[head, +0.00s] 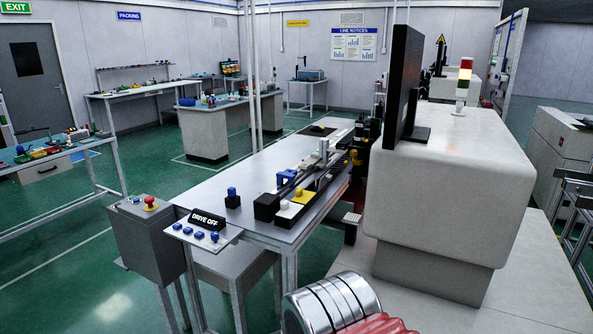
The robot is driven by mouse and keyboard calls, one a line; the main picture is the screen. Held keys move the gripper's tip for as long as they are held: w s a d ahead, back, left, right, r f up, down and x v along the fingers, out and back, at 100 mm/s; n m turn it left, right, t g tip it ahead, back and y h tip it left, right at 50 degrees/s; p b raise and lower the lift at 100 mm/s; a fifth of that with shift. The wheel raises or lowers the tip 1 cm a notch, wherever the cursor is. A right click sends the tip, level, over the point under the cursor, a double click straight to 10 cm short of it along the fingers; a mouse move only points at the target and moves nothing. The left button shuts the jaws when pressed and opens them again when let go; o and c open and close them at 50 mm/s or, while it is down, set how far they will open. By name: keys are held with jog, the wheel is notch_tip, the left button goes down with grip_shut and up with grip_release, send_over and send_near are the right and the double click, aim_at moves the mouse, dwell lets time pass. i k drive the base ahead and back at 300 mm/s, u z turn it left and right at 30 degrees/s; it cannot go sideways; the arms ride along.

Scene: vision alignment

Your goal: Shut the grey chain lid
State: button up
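On the long grey bench (215,192) in the middle of the head view stands a black mechanism with blue, white and yellow parts. A narrow light grey piece (308,172) runs lengthwise along it and may be the chain lid. It is small here, and I cannot tell whether it stands open or shut. A black block (266,207) sits at the near end of the mechanism. My gripper does not show in this view.
A control box with a red button (150,204) and a panel reading DRIVE OFF (207,221) stand at the bench's near end. A large pale machine housing (450,185) with a dark monitor (403,85) stands right of the bench.

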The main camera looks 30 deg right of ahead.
aim_at(324, 180)
jog(key=u, duration=0.05)
jog(key=i, duration=1.3)
jog(key=z, duration=0.6)
